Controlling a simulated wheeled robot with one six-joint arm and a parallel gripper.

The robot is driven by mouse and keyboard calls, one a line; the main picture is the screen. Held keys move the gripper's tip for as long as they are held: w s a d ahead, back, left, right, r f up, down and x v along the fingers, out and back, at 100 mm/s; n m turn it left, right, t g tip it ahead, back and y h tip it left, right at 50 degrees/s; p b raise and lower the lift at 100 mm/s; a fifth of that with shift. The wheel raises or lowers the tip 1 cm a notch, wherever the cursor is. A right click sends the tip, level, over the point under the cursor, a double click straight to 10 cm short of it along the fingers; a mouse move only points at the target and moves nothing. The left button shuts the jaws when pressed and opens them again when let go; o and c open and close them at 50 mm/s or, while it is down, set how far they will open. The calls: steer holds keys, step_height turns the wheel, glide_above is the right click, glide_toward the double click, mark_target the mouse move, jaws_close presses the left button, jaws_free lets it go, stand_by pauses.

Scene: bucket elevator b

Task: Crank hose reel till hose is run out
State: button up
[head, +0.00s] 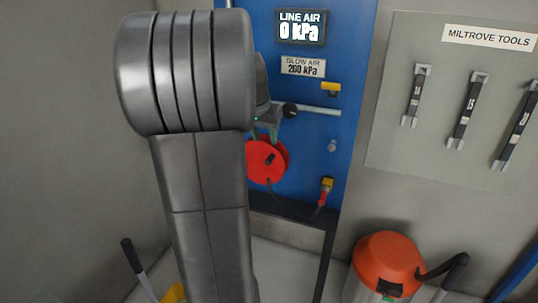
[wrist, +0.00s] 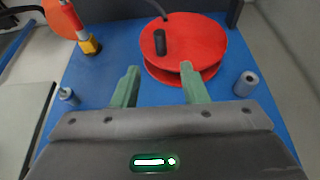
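The red hose reel (head: 274,147) is mounted low on the blue panel, partly hidden by my arm in the head view. In the wrist view the reel (wrist: 205,45) lies ahead of my fingertips, with its dark crank knob (wrist: 160,42) standing out from its face. My gripper (wrist: 160,68) has its two green fingers apart and nothing between them. The knob shows just beyond the gap between the fingers; I cannot tell the exact distance. A dark hose (head: 296,212) runs from the reel to a red and yellow fitting (head: 326,190) on the panel.
The blue panel (head: 350,70) carries a "LINE AIR 0 kPa" display (head: 301,27), a "GLOW AIR 200 kPa" plate (head: 303,67) and a yellow-handled valve (head: 331,89). A tool board (head: 400,150) hangs at right. An orange-topped canister (head: 388,262) stands below it.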

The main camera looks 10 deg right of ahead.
mark_target(269, 157)
steer(key=x, duration=0.9)
steer(key=shift+f, duration=0.15)
jaws_close()
